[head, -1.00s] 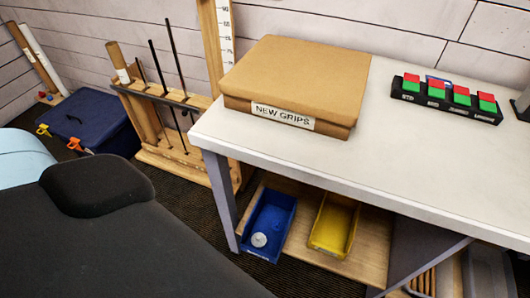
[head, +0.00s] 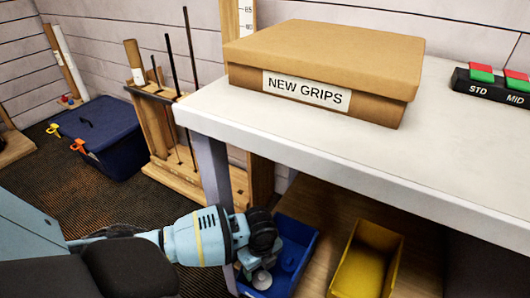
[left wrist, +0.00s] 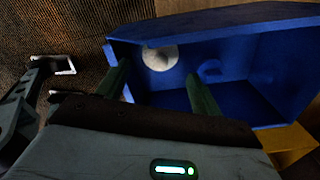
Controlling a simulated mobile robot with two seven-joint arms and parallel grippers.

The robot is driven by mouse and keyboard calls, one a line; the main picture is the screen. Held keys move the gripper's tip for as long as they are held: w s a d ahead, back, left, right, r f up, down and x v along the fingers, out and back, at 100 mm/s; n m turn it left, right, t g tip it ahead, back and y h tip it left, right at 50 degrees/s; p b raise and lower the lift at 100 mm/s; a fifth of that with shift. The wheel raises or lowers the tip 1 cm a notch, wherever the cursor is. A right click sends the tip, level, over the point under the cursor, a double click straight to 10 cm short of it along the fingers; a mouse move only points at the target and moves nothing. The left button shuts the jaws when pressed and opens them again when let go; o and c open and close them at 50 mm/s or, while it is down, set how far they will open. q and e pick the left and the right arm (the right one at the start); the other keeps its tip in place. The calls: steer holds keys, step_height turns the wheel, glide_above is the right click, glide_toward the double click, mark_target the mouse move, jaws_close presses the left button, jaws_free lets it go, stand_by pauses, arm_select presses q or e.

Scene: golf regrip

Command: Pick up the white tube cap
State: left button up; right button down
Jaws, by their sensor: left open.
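The white tube cap (head: 262,279) is a round pale disc in the blue bin (head: 303,252) on the shelf under the workbench. It also shows in the left wrist view (left wrist: 160,58), near the bin's wall. My left gripper (head: 250,270) is at the blue bin, close to the cap, and partly covers it in the head view. In the left wrist view its two dark green fingers (left wrist: 158,72) are apart, with the cap beyond and between them and nothing held. I cannot tell the exact gap to the cap. My right gripper is not in view.
A round blue piece (left wrist: 210,70) lies beside the cap in the bin. A yellow bin (head: 368,262) stands to the right. The white benchtop (head: 440,150) overhangs the shelf and carries the NEW GRIPS box (head: 325,70). A table leg (head: 215,180) is just left of the bin.

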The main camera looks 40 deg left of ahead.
mark_target(262, 275)
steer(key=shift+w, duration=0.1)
arm_select(q)
step_height(262, 275, down, 2)
steer(key=shift+f+b, duration=0.2)
steer(key=shift+b, duration=0.3)
steer(key=shift+f, duration=0.25)
step_height(262, 275, down, 4)
steer(key=b, duration=0.2)
steer(key=shift+d+f+b, duration=0.15)
steer(key=shift+b, duration=0.25)
steer(key=shift+f, duration=0.3)
steer(key=c, duration=0.5)
steer(key=shift+c, duration=0.2)
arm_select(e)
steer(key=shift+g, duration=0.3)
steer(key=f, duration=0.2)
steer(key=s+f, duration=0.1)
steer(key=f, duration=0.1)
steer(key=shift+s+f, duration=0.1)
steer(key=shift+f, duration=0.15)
